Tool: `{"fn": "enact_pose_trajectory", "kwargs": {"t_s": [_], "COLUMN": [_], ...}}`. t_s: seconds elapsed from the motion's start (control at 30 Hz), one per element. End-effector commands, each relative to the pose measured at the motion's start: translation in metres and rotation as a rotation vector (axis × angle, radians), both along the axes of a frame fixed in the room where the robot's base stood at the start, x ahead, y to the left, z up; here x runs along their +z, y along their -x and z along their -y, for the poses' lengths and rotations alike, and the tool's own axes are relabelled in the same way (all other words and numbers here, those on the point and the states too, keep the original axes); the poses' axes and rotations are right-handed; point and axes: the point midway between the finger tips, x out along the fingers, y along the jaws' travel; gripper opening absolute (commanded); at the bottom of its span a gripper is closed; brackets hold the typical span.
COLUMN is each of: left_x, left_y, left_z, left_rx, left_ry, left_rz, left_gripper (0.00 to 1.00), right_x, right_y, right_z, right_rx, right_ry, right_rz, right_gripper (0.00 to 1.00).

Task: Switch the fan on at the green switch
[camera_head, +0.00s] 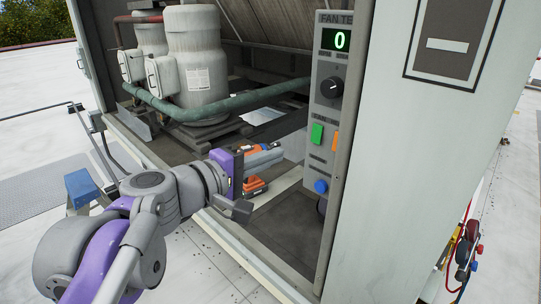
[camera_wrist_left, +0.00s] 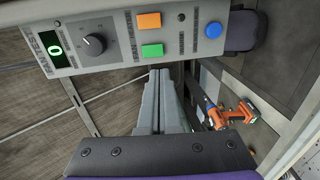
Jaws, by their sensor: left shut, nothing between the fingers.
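The green switch (camera_head: 317,134) is on a narrow grey control panel (camera_head: 325,107) at the cabinet's front post. It also shows in the left wrist view (camera_wrist_left: 152,50), just above the fingertips in the picture. An orange switch (camera_head: 335,141) sits beside it and a blue button (camera_head: 321,186) below. The panel's display (camera_head: 336,40) reads 0, above a black knob (camera_head: 329,87). My left gripper (camera_head: 280,152) is shut and empty, its fingers pointing towards the panel. In the left wrist view the fingertips (camera_wrist_left: 161,72) appear short of the green switch; contact is not visible. My right gripper is out of view.
An orange drill (camera_head: 253,187) lies on the cabinet floor behind my left gripper. Grey compressors (camera_head: 196,65) and a green pipe (camera_head: 220,107) stand further inside. A pale cabinet wall (camera_head: 385,180) stands right of the panel. A blue-topped stool (camera_head: 82,187) is at left.

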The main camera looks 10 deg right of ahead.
Motion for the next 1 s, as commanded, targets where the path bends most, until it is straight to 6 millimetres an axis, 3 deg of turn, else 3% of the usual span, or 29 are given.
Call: {"fn": "enact_pose_trajectory", "kwargs": {"t_s": [0.2,0.43,0.63,1.0], "left_x": [-0.005,-0.01,-0.012,-0.013], "left_y": [-0.029,-0.054,-0.064,-0.065], "left_z": [0.04,0.071,0.082,0.084], "left_rx": [-0.004,-0.003,-0.001,0.0], "left_ry": [0.001,0.001,0.0,0.0], "left_rz": [0.0,0.0,0.0,0.0], "left_gripper": [0.0,0.0,0.0,0.0], "right_x": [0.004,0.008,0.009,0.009], "right_y": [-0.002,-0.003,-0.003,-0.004], "right_z": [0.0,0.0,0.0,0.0], "right_rx": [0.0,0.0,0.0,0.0], "right_ry": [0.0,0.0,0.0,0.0], "right_rz": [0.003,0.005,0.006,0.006], "right_gripper": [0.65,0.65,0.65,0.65]}}
